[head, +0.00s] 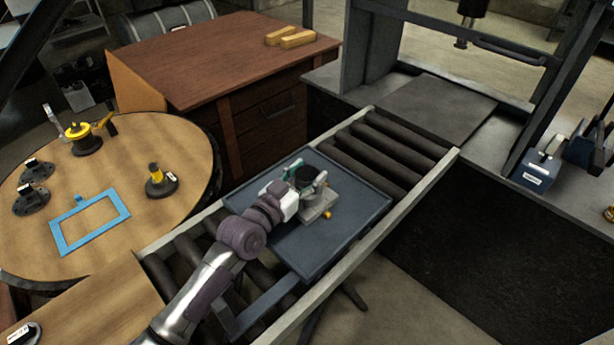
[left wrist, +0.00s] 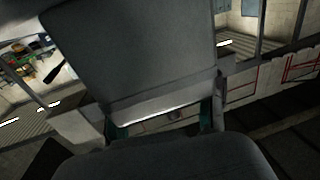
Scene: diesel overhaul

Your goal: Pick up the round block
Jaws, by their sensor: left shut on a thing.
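The round block (head: 306,174) has a dark round top and shows in the head view between the teal-tipped fingers of my left gripper (head: 305,179). The gripper is shut on it. Directly below and beside them is a light grey squarish block (head: 320,206) with a small brass-coloured part, on a blue-grey tray (head: 358,226). I cannot tell whether the round block touches the grey one. In the left wrist view, large grey surfaces fill the middle, with teal bits at both sides; the round block cannot be made out. My right gripper is not in view.
The tray rests on a roller conveyor (head: 384,148) with raised side rails. A round wooden table (head: 128,150) at left holds a blue frame (head: 90,222) and several dark-based parts. A brown desk (head: 215,60) stands behind; a press frame (head: 362,50) stands at back right.

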